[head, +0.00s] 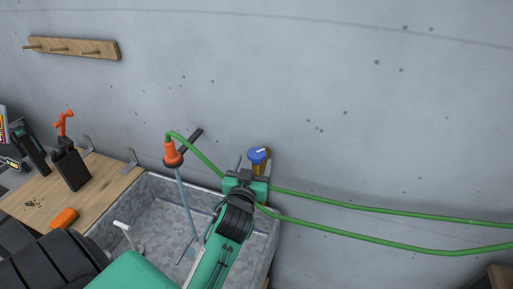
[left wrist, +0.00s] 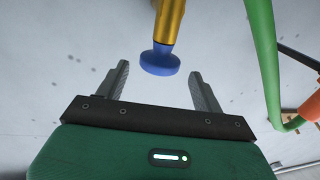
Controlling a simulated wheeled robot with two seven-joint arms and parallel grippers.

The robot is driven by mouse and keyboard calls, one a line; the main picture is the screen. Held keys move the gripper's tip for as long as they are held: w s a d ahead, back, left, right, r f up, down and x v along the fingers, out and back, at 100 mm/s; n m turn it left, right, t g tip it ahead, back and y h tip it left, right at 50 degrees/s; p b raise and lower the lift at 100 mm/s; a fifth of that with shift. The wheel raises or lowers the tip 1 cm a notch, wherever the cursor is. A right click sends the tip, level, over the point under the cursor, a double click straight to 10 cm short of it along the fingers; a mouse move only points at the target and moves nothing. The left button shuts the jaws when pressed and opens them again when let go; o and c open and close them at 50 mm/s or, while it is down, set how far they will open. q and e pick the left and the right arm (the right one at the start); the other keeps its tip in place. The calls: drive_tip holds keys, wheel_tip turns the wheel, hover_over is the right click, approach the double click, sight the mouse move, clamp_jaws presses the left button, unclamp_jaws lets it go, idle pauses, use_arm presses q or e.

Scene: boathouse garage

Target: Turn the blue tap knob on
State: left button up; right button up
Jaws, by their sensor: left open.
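The blue tap knob (head: 257,155) sits on a brass tap body (head: 259,168) at the wall, above the back right of the metal sink. In the left wrist view the round blue knob (left wrist: 160,60) on its brass stem (left wrist: 169,20) lies between and slightly beyond the fingertips of my left gripper (left wrist: 156,72). The fingers are apart with a gap on each side of the knob. In the head view my left gripper (head: 252,170) is just below and left of the knob, partly hidden by its own wrist. My right gripper is not in view.
A galvanized sink (head: 162,190) stands below, with an orange nozzle (head: 172,154) above it. A green hose (head: 365,241) runs along the wall. A wooden bench (head: 105,180) on the left holds a black canister (head: 71,168) and an orange block (head: 64,218).

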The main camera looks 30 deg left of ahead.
sight(255, 160)
use_arm(q)
drive_tip(key=p+x, duration=0.1)
drive_tip(key=x, duration=0.4)
drive_tip(key=c, duration=0.9)
